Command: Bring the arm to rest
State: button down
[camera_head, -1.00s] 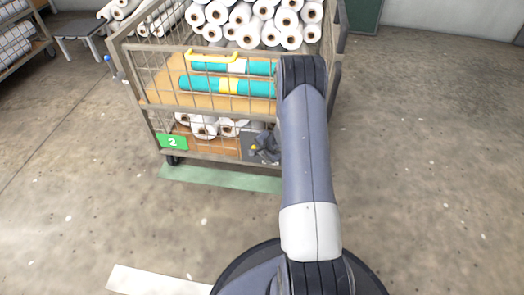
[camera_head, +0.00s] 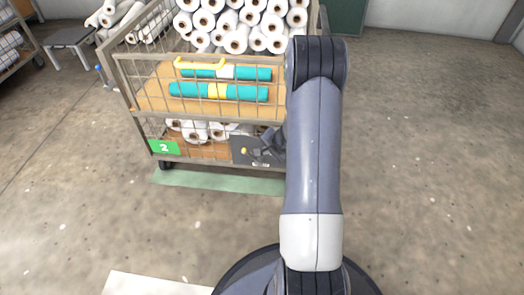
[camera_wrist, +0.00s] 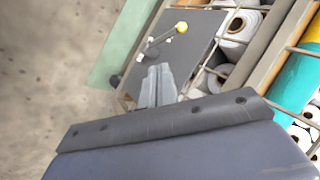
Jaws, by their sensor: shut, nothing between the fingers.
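My arm (camera_head: 312,160) reaches up and forward, bent at a dark elbow joint in front of the caged cart's right side. In the wrist view my gripper (camera_wrist: 157,84) shows as two pale grey fingers close together, with nothing between them. They lie in front of the lower edge of a dark grey panel (camera_wrist: 196,30) on the cart. A lever with a yellow knob (camera_wrist: 181,27) is on that panel, beyond the fingertips. In the head view the forearm hides part of the wrist, and I cannot make out the fingers clearly.
The wire-mesh cart (camera_head: 122,72) holds white rolls (camera_head: 236,40) above and below, with teal rolls (camera_head: 218,91) on its middle shelf. A green "2" sign (camera_head: 165,147) hangs at its lower left. A stool (camera_head: 68,38) stands behind left. The floor (camera_head: 430,150) at right is clear.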

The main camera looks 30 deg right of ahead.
jog(key=shift+s+d+r, duration=0.1)
jog(key=shift+s+r, duration=0.25)
jog(key=shift+r, duration=0.15)
